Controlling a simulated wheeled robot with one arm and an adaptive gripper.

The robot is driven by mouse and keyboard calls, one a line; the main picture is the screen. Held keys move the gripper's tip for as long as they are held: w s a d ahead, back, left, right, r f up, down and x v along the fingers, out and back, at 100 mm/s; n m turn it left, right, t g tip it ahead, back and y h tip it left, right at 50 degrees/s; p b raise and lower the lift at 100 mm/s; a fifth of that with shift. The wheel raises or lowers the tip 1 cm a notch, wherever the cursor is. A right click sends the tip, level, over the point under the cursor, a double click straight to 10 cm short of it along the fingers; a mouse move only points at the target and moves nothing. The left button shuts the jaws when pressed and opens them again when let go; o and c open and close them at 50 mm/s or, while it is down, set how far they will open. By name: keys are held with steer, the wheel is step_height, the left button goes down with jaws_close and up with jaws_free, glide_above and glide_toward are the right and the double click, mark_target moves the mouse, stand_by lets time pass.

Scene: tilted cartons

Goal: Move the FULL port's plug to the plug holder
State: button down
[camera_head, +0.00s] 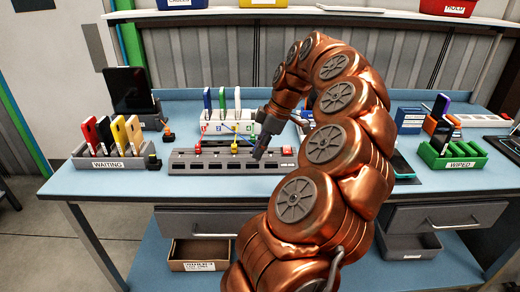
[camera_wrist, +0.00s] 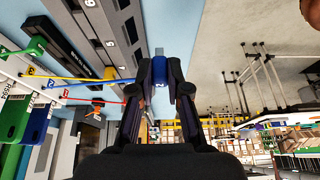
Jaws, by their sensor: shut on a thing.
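My gripper (camera_head: 260,151) is over the right part of a long grey strip (camera_head: 180,166) on the table. In the wrist view my gripper (camera_wrist: 159,72) is shut on a blue plug (camera_wrist: 159,76) with a grey tip. A blue cable (camera_wrist: 100,82) runs toward it from a white dock (camera_head: 204,128). The dock has numbered ports and holds upright blue, green and white devices. A red plug (camera_head: 198,149), a yellow plug (camera_head: 235,146) and another red plug (camera_head: 287,151) stand along the strip. I cannot read a FULL mark, nor tell which part is the plug holder.
A WAITING tray (camera_head: 95,163) with several devices stands at the left, and a green WIPED rack (camera_head: 452,160) at the right. A black tablet (camera_head: 128,90) stands behind the WAITING tray. Yellow and red cables cross between dock and strip.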

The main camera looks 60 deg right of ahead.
steer(key=shift+w+d+p, duration=0.7)
steer(key=shift+w+p, duration=0.15)
steer(key=shift+w, duration=1.15)
steer(key=shift+w+d+p, duration=0.65)
steer(key=shift+w+p, duration=0.25)
steer(key=shift+w, duration=1.05)
steer(key=shift+w+d+p, duration=0.7)
steer(key=shift+w+p, duration=0.15)
steer(key=shift+w, duration=1.15)
steer(key=shift+w+d+p, duration=0.5)
steer(key=shift+w+p, duration=0.5)
steer(key=shift+w, duration=0.45)
steer(key=shift+w+d+p, duration=0.55)
steer(key=shift+w+p, duration=0.5)
steer(key=shift+w, duration=0.35)
steer(key=shift+w+d+p, duration=0.5)
steer(key=shift+w+p, duration=0.5)
steer(key=shift+w, duration=0.45)
steer(key=shift+w+d, duration=0.1)
steer(key=shift+w, duration=0.2)
steer(key=shift+f+b, duration=0.15)
steer(key=shift+b, duration=0.15)
steer(key=shift+f+b, duration=1.9)
steer(key=shift+f, duration=0.45)
